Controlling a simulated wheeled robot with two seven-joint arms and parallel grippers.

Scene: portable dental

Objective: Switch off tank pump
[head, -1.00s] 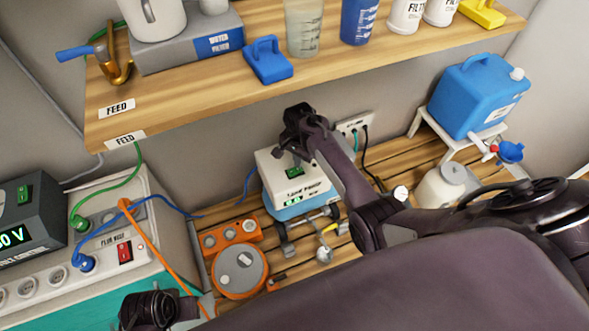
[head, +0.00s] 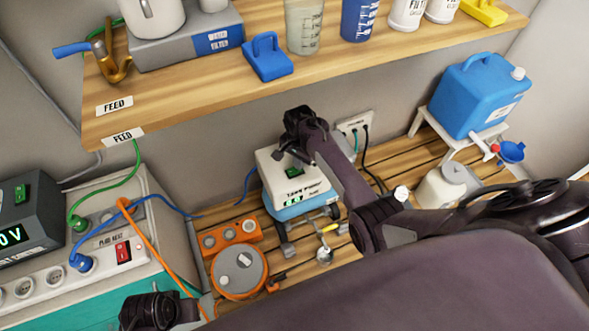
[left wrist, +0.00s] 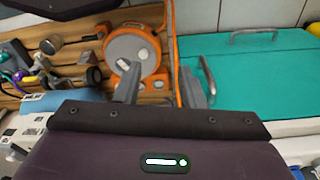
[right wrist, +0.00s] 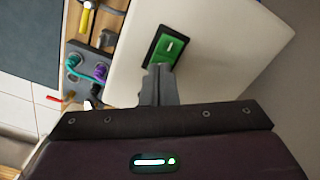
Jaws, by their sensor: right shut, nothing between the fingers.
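A white box (head: 315,183) with a green rocker switch (head: 295,194) and a small green display stands on a blue base on the slatted bench. Its label is too blurred to read surely. My right gripper (head: 283,157) is just above the box, behind the switch. In the right wrist view its fingers (right wrist: 160,72) are shut and empty, with the tips at the lower edge of the green switch (right wrist: 167,48); I cannot tell if they touch it. My left gripper (left wrist: 160,92) is open and empty, above the bench near an orange round device (left wrist: 132,50).
A wooden shelf (head: 200,105) with bottles and a blue weight hangs above the box. A power strip (head: 105,250) with a red switch is at left, near a grey voltage unit (head: 35,215). A blue jerrycan (head: 475,95) stands at right. Cables run along the wall.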

